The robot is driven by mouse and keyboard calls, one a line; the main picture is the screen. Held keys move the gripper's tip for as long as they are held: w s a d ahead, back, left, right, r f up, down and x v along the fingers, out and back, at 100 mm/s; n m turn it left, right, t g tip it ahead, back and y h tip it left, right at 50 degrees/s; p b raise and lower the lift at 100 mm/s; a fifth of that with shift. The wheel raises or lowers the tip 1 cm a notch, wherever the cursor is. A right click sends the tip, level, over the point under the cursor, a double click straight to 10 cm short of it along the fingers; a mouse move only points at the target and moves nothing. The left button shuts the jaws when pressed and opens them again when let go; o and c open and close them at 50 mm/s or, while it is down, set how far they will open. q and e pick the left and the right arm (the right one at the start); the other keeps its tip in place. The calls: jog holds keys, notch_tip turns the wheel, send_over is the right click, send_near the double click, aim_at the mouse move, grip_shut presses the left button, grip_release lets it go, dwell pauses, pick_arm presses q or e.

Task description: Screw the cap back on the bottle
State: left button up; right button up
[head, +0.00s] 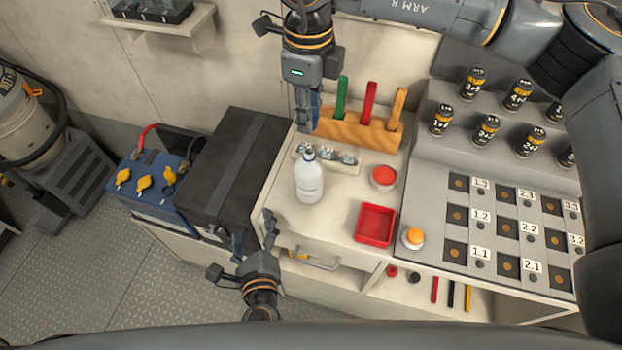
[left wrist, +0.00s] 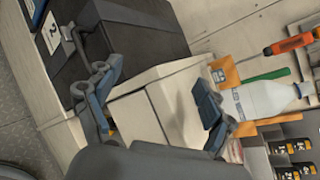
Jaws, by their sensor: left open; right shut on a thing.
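The white bottle (head: 309,183) stands upright on the bench. It also shows in the left wrist view (left wrist: 262,101), beyond one finger. My right gripper (head: 306,122) points down just above and behind the bottle's neck, apart from it. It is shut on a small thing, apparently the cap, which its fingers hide. My left gripper (head: 254,232) is open and empty at the bench's front left corner, left of and nearer than the bottle. In the left wrist view its fingers (left wrist: 155,100) are spread wide, with nothing between them.
A wooden rack (head: 355,131) with coloured handles stands behind the bottle. A red tray (head: 375,225), a red button (head: 383,177) and an orange button (head: 413,237) lie to its right. A black box (head: 225,165) borders the bench on the left. A numbered panel (head: 497,210) is further right.

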jog(key=shift+s+a+r+n, duration=0.1)
jog(key=shift+s+r+n, duration=0.05)
jog(key=shift+n, duration=0.35)
pick_arm(q)
jog(key=d+r+m+t+h, duration=0.1)
jog(key=d+m, duration=0.2)
jog(key=s+d+r+m+t+h, duration=0.1)
jog(key=d+r+m+h, duration=0.1)
jog(key=d+m, duration=0.2)
jog(key=s+d+r+m+t+h, duration=0.1)
jog(key=d+r+m+h, duration=0.1)
jog(key=d+m, duration=0.2)
jog(key=shift+s, duration=0.25)
jog(key=w, duration=0.4)
jog(key=w+d, duration=0.1)
jog(key=w, duration=0.7)
jog(key=shift+d, duration=0.15)
grip_shut()
pick_arm(e)
send_over(308, 151)
jog(key=shift+f, duration=2.5)
jog(key=shift+f, duration=0.9)
